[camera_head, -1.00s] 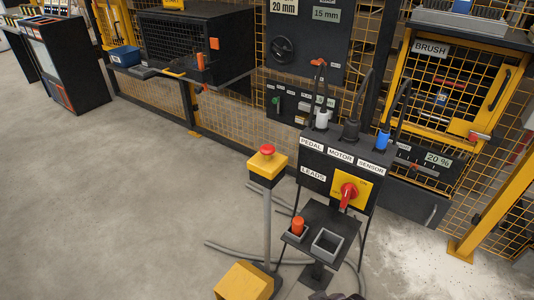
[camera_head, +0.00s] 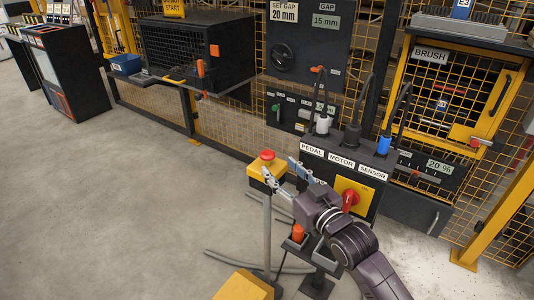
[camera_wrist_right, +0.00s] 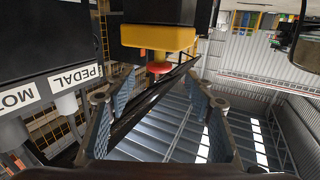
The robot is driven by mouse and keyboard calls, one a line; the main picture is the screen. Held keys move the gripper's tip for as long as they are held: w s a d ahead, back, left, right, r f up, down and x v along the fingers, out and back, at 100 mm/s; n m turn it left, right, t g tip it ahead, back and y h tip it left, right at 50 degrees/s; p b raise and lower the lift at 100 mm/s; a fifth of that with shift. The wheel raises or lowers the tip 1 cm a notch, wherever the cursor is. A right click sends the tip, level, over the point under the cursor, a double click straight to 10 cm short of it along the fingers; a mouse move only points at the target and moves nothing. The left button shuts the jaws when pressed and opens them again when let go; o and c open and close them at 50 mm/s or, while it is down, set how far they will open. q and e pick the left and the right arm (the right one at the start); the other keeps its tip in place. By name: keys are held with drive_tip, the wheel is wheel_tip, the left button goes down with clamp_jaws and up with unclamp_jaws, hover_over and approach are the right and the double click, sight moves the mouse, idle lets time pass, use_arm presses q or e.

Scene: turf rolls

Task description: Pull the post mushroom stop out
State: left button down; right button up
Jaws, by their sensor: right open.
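The red mushroom stop (camera_head: 267,155) sits on top of the yellow box (camera_head: 258,172) of a grey post. My right gripper (camera_head: 279,168) is open, its two fingers pointing left toward the box from the right side. In the head view its fingertips overlap the box's right part. In the right wrist view, which shows the scene upside down, the red stop (camera_wrist_right: 159,68) lies ahead, between the directions of the open fingers (camera_wrist_right: 148,95), with nothing between them. I cannot tell whether a finger touches the box. My left gripper is not in view.
A black control box (camera_head: 345,170) labelled PEDAL, MOTOR and SENSOR stands right of the post, with a red rotary switch (camera_head: 350,199) and cable plugs on top.

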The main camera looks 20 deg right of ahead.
sight(272, 158)
drive_tip(key=shift+w+r, duration=0.25)
drive_tip(key=shift+r, duration=0.05)
drive_tip(key=shift+w, duration=0.4)
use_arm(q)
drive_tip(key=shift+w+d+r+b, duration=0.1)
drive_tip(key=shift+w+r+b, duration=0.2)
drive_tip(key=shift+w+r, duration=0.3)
use_arm(e)
drive_tip(key=x, duration=0.6)
drive_tip(key=shift+w+a, duration=0.1)
drive_tip(key=shift+w, duration=0.2)
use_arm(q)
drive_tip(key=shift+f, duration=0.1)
use_arm(e)
drive_tip(key=shift+c, duration=0.5)
clamp_jaws()
